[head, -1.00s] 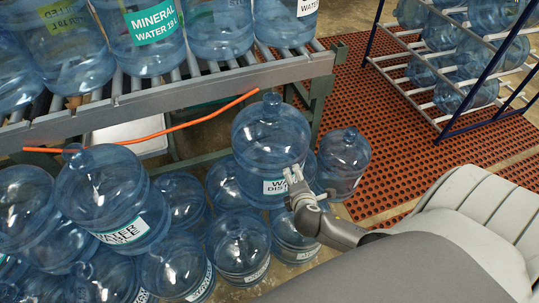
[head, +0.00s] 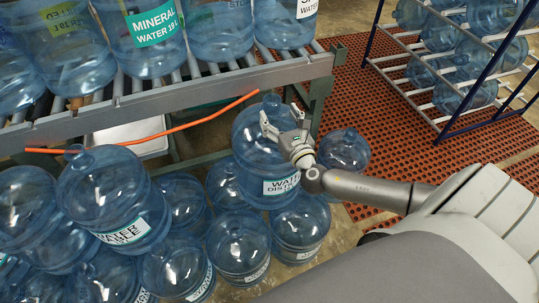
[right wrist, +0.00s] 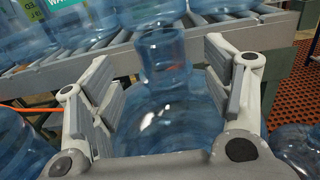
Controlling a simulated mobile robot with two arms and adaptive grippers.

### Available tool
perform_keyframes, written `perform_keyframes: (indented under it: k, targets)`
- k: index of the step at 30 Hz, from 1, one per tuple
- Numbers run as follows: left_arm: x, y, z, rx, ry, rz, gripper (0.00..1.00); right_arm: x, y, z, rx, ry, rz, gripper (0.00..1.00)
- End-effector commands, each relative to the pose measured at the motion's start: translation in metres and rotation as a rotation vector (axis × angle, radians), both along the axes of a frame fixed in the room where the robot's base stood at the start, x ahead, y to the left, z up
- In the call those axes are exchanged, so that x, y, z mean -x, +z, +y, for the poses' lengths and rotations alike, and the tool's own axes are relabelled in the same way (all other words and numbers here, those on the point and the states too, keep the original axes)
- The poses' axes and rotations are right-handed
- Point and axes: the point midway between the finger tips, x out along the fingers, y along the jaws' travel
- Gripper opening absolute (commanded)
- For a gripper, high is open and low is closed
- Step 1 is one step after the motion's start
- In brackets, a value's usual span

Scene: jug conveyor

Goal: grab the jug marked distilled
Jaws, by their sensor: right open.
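The blue jug with a white "WATER DIST..." label (head: 281,184) stands upright on top of other jugs, in front of the conveyor. My right gripper (head: 283,119) is open at the upper right of this jug, near its neck. In the right wrist view the jug's neck (right wrist: 164,58) rises between the two open fingers (right wrist: 160,95), with its round shoulder below. The fingers look apart from the neck on both sides. My left gripper is not in view.
A roller conveyor (head: 195,88) carrying several jugs runs behind, with an orange strip (head: 190,124) along its front. Several jugs crowd the lower left, one labelled "WATER ...ABLE" (head: 113,200). Another jug (head: 343,152) stands just right. A rack (head: 450,119) of jugs is at upper right.

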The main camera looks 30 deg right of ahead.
Motion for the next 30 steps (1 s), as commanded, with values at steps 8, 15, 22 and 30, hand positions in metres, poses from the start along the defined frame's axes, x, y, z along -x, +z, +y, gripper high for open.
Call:
perform_keyframes:
  k: [8,15,22,30]
  targets:
    - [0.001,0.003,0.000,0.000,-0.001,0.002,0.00,-0.019,0.002,-0.004,-0.004,-0.001,0.000,0.73]
    - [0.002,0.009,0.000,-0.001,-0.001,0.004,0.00,-0.050,0.004,-0.012,-0.005,-0.001,0.000,0.73]
    - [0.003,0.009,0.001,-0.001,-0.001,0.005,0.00,-0.062,0.002,-0.015,-0.005,0.000,0.002,0.73]
    - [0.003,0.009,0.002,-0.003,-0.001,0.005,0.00,-0.062,0.002,-0.015,-0.005,0.000,0.002,0.63]
